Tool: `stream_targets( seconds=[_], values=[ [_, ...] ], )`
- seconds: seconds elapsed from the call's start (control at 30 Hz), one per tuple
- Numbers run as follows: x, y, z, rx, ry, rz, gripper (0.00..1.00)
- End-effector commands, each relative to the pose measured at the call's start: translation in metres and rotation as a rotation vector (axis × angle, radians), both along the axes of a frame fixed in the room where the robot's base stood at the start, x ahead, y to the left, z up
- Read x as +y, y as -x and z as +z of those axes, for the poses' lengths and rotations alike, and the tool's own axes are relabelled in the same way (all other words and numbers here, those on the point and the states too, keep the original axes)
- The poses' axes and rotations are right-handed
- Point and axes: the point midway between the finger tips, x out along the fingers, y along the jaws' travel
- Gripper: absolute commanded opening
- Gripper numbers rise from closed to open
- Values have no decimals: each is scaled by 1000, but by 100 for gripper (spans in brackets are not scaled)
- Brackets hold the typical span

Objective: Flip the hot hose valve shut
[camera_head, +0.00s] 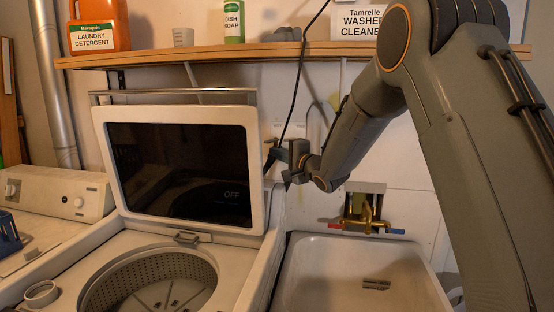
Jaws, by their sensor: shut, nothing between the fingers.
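A brass valve assembly (366,212) sits in a recessed wall box above the back edge of the sink. A red handle (336,226) sticks out to its left and a blue handle (397,231) to its right. Both look roughly level. My gripper (277,168) is shut and empty, up and left of the red handle, near the right edge of the washer lid. It is clearly apart from the valve. The fingers are small and dark here, and my arm comes in from the right above the sink.
The open washer lid (180,215) stands just left of my gripper. A white sink (325,285) lies below the valve. A wooden shelf (220,52) with bottles runs above. A black cord (300,85) hangs behind my gripper. Open air lies between gripper and valve.

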Motion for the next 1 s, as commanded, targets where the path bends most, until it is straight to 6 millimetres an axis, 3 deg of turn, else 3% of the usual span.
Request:
stream_targets(
  seconds=[0.23, 0.67, 0.77, 1.0],
  values=[
    [0, 16, 0, 0, 0, 1, 0],
    [-3, 13, 1, -7, -4, 10, 0],
    [-14, 1, 5, -24, -16, 39, 0],
    [-61, -33, 11, -51, -32, 179, 0]
  ],
)
